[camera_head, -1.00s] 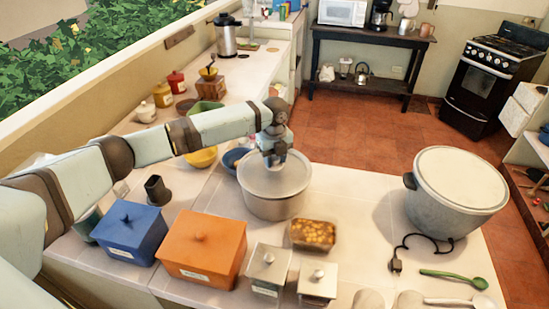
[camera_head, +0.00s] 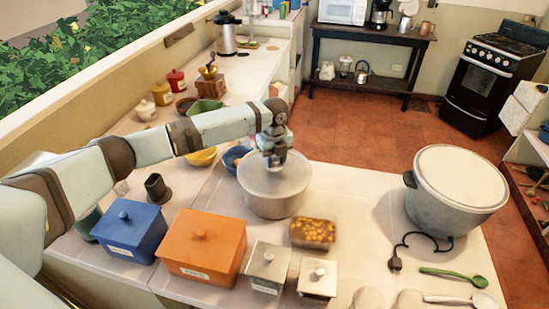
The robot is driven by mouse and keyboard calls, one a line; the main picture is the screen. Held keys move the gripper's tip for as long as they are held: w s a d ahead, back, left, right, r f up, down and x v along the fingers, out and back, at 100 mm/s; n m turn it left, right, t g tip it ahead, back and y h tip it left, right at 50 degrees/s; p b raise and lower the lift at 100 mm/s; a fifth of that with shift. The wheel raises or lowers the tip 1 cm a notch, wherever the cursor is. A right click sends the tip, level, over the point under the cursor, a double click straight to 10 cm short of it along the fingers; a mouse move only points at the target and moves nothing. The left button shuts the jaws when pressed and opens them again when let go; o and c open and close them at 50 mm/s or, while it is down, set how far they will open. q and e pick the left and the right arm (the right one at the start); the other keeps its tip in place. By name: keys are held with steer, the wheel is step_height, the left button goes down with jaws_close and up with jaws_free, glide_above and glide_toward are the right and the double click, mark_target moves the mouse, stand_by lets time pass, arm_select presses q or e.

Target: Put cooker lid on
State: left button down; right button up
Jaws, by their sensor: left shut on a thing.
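A silver metal pot stands on the white tiled counter with a round lid (camera_head: 289,181) at its top. My left gripper (camera_head: 274,160) points down at the middle of the lid and is shut on the lid's handle, which its fingers hide. The lid looks level with the pot's rim (camera_head: 273,205); I cannot tell whether it is fully seated. A larger grey cooker (camera_head: 447,212) with a pale flat top and a dark side handle stands to the right, its black cord on the counter. My right gripper is not in view.
A blue box (camera_head: 128,238), an orange box (camera_head: 202,252) and two small white lidded boxes stand in front. A glass dish of food (camera_head: 313,233) is close to the pot. Bowls sit behind. A green spoon (camera_head: 452,277) lies at right.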

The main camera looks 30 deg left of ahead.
arm_select(q)
steer(key=c, duration=0.6)
jaws_free()
step_height(320, 180, up, 14)
steer(key=shift+b, duration=1.15)
steer(key=shift+s+f, duration=0.1)
